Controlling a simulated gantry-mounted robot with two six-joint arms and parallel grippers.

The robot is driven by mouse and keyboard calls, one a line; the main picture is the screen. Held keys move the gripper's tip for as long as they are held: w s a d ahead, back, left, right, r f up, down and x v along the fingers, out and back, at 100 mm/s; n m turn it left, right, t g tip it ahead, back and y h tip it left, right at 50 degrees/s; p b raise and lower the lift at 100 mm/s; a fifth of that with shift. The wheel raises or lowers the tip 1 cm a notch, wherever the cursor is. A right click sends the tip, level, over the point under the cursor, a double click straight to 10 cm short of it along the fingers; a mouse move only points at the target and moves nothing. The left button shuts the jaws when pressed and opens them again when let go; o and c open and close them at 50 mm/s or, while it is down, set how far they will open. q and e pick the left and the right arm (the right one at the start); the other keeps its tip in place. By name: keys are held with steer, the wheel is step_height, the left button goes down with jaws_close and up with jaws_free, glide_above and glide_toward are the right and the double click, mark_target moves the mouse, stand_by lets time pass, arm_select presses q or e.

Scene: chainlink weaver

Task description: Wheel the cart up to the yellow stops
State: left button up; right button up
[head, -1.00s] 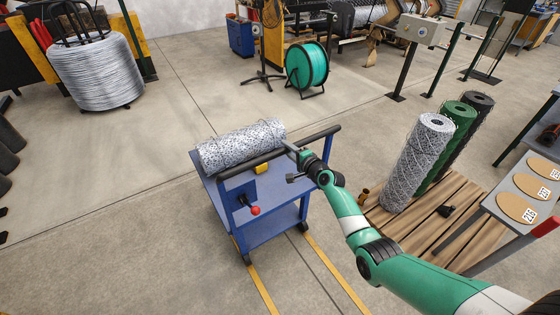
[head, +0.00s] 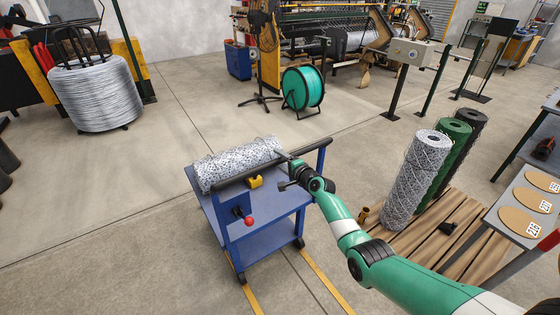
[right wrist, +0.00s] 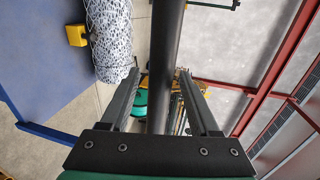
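The blue cart (head: 268,241) stands on the floor in the middle of the head view. It carries a roll of grey wire mesh (head: 236,165), which also shows in the right wrist view (right wrist: 108,40). A dark push bar (head: 230,178) runs along its near side. My right gripper (head: 282,171) is at the bar's right part, with its fingers apart on either side of it. In the right wrist view the bar (right wrist: 166,60) passes between the open fingers, with a gap at the left one. My left gripper is out of view. I see no yellow stops.
Two yellow floor lines (head: 324,287) run from beneath the cart to the near edge. A wooden pallet (head: 408,240) with mesh rolls (head: 418,175) stands right. A green reel (head: 303,88) and a wire coil (head: 93,95) stand behind. Floor left of the cart is clear.

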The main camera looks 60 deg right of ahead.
steer(key=shift+s, duration=0.1)
steer(key=shift+s+a+r+p, duration=0.15)
steer(key=shift+r+p, duration=0.05)
steer(key=shift+p, duration=0.15)
steer(key=p+v, duration=0.3)
steer(key=v, duration=0.1)
steer(key=shift+s+r, duration=0.15)
steer(key=shift+r, duration=0.05)
steer(key=f+p+v, duration=0.1)
steer(key=p+v, duration=0.2)
steer(key=v, duration=0.3)
steer(key=shift+s+a+r, duration=0.25)
steer(key=shift+s+r, duration=0.05)
steer(key=shift+s, duration=0.1)
steer(key=shift+w, duration=0.1)
